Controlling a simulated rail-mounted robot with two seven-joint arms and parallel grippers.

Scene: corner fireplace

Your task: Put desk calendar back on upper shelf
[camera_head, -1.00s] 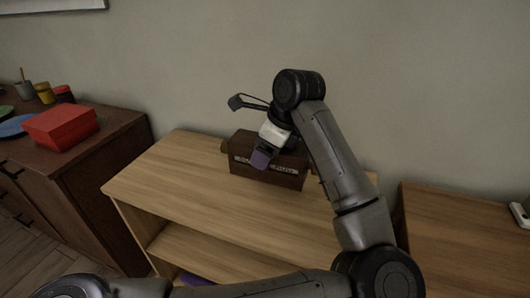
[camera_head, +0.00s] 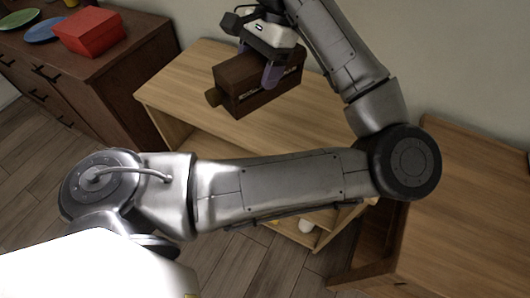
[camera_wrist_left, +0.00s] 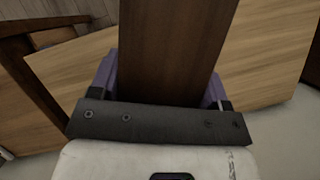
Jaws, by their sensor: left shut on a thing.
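The desk calendar (camera_head: 248,101) is a dark brown wooden block with a pale lettered strip and a small knob at its left end. My left gripper (camera_head: 265,66) has its purple fingers shut on it from above. In the head view the calendar is tilted and appears held over the top of the light wooden shelf unit (camera_head: 180,95). In the left wrist view the calendar (camera_wrist_left: 172,45) fills the space between both fingers. The lower shelf is mostly hidden behind my arm. My right gripper is not in view.
A dark brown cabinet (camera_head: 110,85) stands on the left with a red box (camera_head: 90,32) and plates on top. Another light wooden unit (camera_head: 460,220) stands on the right. A small white object (camera_head: 305,226) shows low in the shelf unit. Wooden floor lies in front.

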